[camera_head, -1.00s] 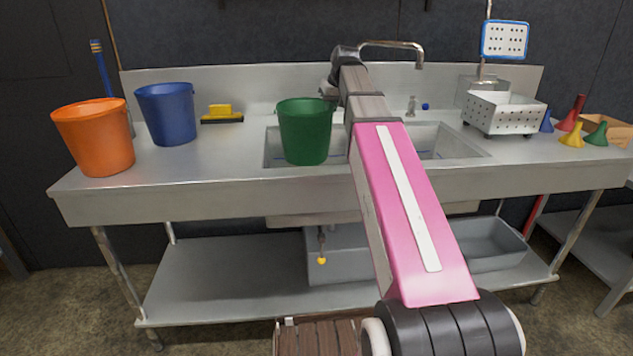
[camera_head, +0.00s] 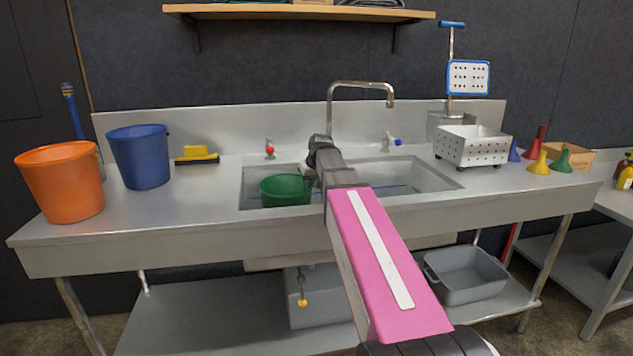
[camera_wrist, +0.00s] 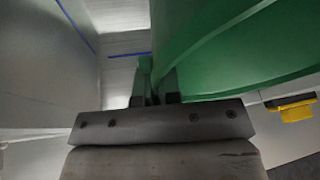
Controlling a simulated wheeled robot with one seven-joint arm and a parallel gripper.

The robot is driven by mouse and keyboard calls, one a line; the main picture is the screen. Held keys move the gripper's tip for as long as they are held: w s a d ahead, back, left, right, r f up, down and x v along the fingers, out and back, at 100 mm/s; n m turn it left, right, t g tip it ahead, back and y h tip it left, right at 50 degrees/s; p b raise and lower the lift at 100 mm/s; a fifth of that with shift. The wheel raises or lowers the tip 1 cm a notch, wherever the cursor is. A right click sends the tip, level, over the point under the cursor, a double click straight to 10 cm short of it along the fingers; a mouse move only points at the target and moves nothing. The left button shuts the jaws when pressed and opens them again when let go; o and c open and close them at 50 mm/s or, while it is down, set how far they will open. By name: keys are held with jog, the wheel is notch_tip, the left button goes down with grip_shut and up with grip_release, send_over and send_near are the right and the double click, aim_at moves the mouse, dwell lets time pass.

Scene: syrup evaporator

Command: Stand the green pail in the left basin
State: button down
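The green pail (camera_head: 286,191) is inside the left basin (camera_head: 250,178) of the sink, upright, with its rim and upper wall showing in the head view. Its lower part is hidden by the basin's front edge, so I cannot tell whether it touches the floor of the basin. My gripper (camera_wrist: 155,88) is at the right side of the pail. In the wrist view its fingers are close together on a green part at the pail's edge, and the pail's wall (camera_wrist: 230,40) fills the upper right. In the head view my arm hides the fingertips.
An orange bucket (camera_head: 62,182) and a blue bucket (camera_head: 140,158) stand on the counter at left, beside a yellow brush (camera_head: 197,154). A faucet (camera_head: 360,88) rises behind the sink. A perforated white box (camera_head: 472,146) and several funnels (camera_head: 540,163) stand at right.

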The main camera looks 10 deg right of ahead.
jog(key=w+d+f, duration=0.1)
jog(key=w+d, duration=0.2)
jog(key=w, duration=0.1)
jog(key=shift+w+d, duration=0.3)
jog(key=shift+d, duration=0.05)
jog(key=shift+f, duration=0.15)
jog(key=c, duration=1.3)
grip_release()
jog(key=v, duration=1.2)
jog(key=shift+d, duration=0.1)
